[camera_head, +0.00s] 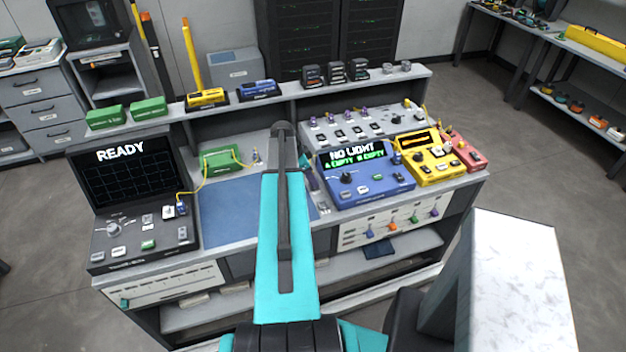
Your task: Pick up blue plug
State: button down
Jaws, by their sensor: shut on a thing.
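My teal and dark arm (285,230) rises up the middle of the picture and covers part of the bench. A small teal and dark part of it shows just right of the upper link. My gripper's fingers and anything between them are hidden behind the arm. A small blue plug (369,232) sits at the left of a row of coloured plugs on the white front panel (350,241). A small blue piece (182,208) is on the left console, by the end of a yellow cable. I cannot tell whether it is a plug.
The left console (125,235) reads READY. A blue meter (365,183) reads NO LIGHT, beside yellow (428,170) and red (462,152) units. A green box (220,160) has a yellow cable. A blue mat (228,212) lies partly behind my arm. A white-topped block (525,260) stands front right.

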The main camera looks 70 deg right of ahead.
jog(key=shift+r, duration=0.1)
jog(key=shift+r+b, duration=1.05)
jog(key=shift+r, duration=0.3)
jog(key=shift+a+r, duration=0.2)
jog(key=shift+a, duration=0.05)
jog(key=a+b, duration=0.1)
jog(key=a, duration=0.3)
jog(key=w+a+r+b, duration=0.1)
jog(key=a+b, duration=0.1)
jog(key=a, duration=0.3)
jog(key=w+a+b, duration=0.1)
jog(key=a+b, duration=0.1)
jog(key=a, duration=0.2)
jog(key=shift+a+r, duration=0.15)
jog(key=shift+w+a+r+b, duration=0.1)
jog(key=shift+a+b, duration=0.05)
jog(key=shift+a, duration=0.35)
jog(key=shift+w+a+r+b, duration=0.1)
jog(key=shift+a+b, duration=0.05)
jog(key=shift+a, duration=0.35)
